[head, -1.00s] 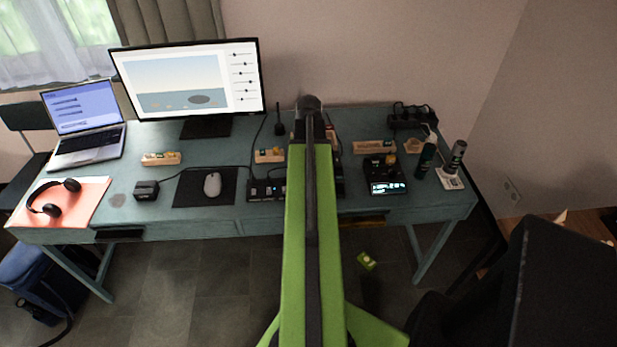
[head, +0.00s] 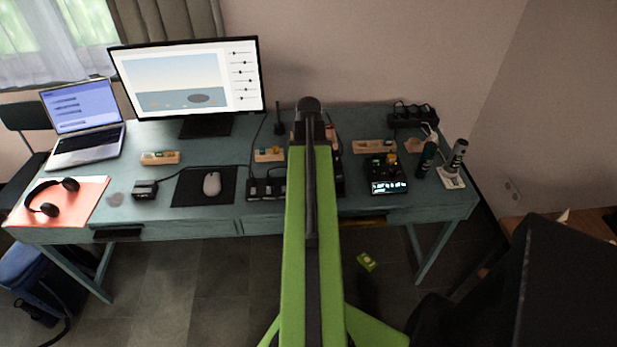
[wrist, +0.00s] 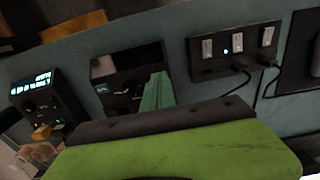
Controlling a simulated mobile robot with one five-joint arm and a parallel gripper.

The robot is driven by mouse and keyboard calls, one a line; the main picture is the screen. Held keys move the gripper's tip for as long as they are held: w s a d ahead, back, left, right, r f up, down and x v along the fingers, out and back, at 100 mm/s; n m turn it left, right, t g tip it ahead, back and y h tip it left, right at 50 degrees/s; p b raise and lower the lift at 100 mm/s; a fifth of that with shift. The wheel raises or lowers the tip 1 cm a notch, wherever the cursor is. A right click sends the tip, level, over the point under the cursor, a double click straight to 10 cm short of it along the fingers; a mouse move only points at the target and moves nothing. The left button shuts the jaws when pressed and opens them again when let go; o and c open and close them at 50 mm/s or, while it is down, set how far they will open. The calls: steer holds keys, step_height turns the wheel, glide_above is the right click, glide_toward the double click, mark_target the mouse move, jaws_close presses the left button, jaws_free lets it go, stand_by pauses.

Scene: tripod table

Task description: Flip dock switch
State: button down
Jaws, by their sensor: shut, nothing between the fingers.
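The dock (wrist: 235,48) is a dark box on the desk with three pale switches and a small blue light. Two cables are plugged into its edge in the wrist view. In the head view the dock (head: 264,188) sits right of the mouse mat, its right part hidden by my green arm. My gripper (wrist: 155,122) shows as a green body with a dark edge low in the wrist view; it is shut and empty. It is apart from the switches in the picture. In the head view it is hidden behind the arm.
A dark box with a shiny panel (wrist: 130,75) lies beside the dock. A device with a lit display (head: 388,180), spray bottles (head: 427,158), a mouse (head: 211,183) and a monitor (head: 188,80) stand on the teal desk (head: 215,222).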

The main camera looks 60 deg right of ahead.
steer(key=shift+f, duration=0.3)
steer(key=shift+r, duration=0.1)
step_height(320, 180, up, 7)
steer(key=p, duration=0.6)
steer(key=shift+p, duration=0.3)
